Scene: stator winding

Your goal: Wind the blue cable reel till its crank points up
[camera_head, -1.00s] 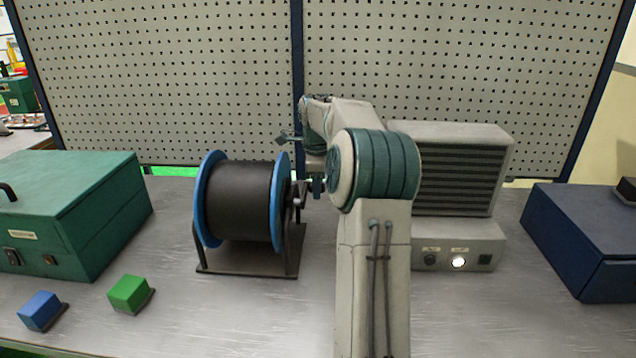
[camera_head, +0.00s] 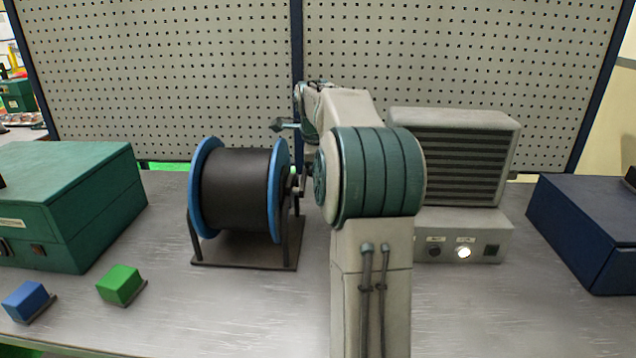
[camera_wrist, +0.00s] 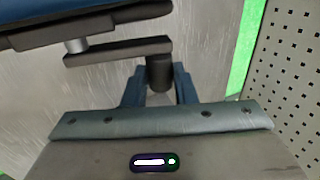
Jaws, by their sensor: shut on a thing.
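The blue cable reel (camera_head: 203,190) has blue flanges and a black wound drum. It stands on a dark frame (camera_head: 215,258) on the bench. Its crank is on the right side, mostly hidden by my arm in the head view. In the wrist view the dark crank arm (camera_wrist: 115,52) runs from the shaft at left toward the pegboard side at right. Its dark handle (camera_wrist: 158,72) sits between the blue fingers of my gripper (camera_wrist: 158,88), which is shut on it. How far the crank tilts up is unclear.
A grey vented unit (camera_head: 455,150) stands right of my arm, with a navy box (camera_head: 590,235) farther right. A green box (camera_head: 70,210), a green block (camera_head: 121,284) and a blue block (camera_head: 27,299) are at left. A pegboard (camera_head: 200,70) closes the back.

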